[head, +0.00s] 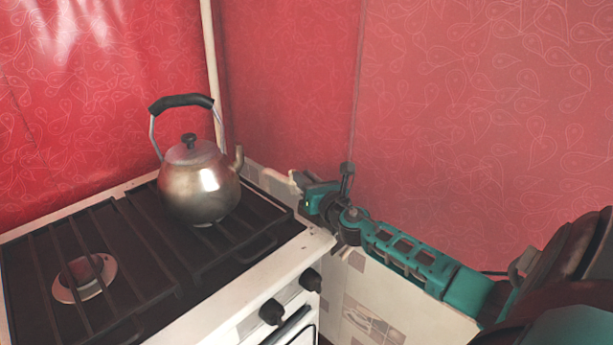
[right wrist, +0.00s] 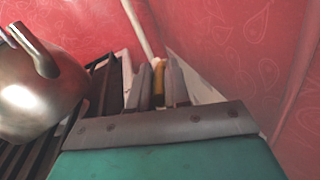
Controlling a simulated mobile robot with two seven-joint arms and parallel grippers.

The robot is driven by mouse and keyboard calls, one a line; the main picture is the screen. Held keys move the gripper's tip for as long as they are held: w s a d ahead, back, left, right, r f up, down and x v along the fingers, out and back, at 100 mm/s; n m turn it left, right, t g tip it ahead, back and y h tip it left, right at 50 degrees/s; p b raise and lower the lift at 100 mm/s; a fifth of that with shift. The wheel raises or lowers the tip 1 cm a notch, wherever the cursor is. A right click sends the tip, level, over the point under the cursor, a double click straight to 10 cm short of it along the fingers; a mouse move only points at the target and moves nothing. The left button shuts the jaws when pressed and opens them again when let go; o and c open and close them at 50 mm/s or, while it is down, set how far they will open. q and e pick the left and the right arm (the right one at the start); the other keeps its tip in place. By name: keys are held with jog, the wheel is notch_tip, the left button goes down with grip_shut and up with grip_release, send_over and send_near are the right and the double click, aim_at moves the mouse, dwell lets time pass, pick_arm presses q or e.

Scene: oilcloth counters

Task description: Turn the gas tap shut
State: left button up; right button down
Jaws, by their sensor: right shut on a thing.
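The gas tap shows in the right wrist view as a narrow yellow handle (right wrist: 159,82) between the two grey fingers. My right gripper (right wrist: 158,88) is shut on this handle, with a finger on each side of it. In the head view my right gripper (head: 304,190) is at the back right corner of the stove, against the wall. There the tap is mostly hidden by the gripper, and I cannot tell the handle's angle. My left gripper is not in view.
A metal kettle (head: 200,185) with a black handle stands on the stove (head: 150,235), left of my right gripper. A pale pipe (head: 211,60) runs up the corner behind it. Black knobs (head: 272,312) are on the stove front. Red patterned walls (head: 480,120) close off the back and right.

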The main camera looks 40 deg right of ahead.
jog(key=c, duration=1.1)
grip_release()
jog(key=shift+s, duration=0.1)
jog(key=s+a, duration=0.2)
jog(key=s, duration=1)
jog(key=shift+s+a, duration=0.25)
